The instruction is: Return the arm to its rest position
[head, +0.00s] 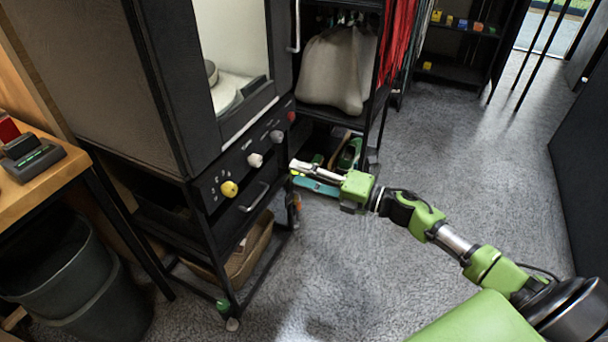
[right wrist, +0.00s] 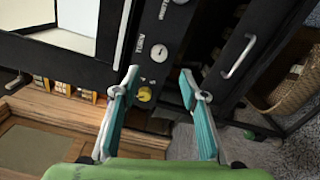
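My right arm (head: 430,222) reaches from the lower right toward the black cabinet (head: 165,110) in the head view. My right gripper (head: 308,175) is just right of the cabinet's knob panel. In the right wrist view the right gripper (right wrist: 160,88) has its two teal-padded fingers spread apart, with nothing held between them. The yellow knob (right wrist: 144,93) appears between the fingers there, beyond them; I see no contact. The yellow knob (head: 229,189) and a white knob (head: 255,160) show uncovered in the head view. My left gripper is not in view.
A drawer handle (head: 254,197) sits under the knobs. A wicker basket (head: 247,252) is on the lower shelf. A rack with a pale bag (head: 338,70) stands behind the gripper. A wooden table (head: 32,180) and dark bin (head: 70,275) are left. Carpet (head: 455,140) is open at right.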

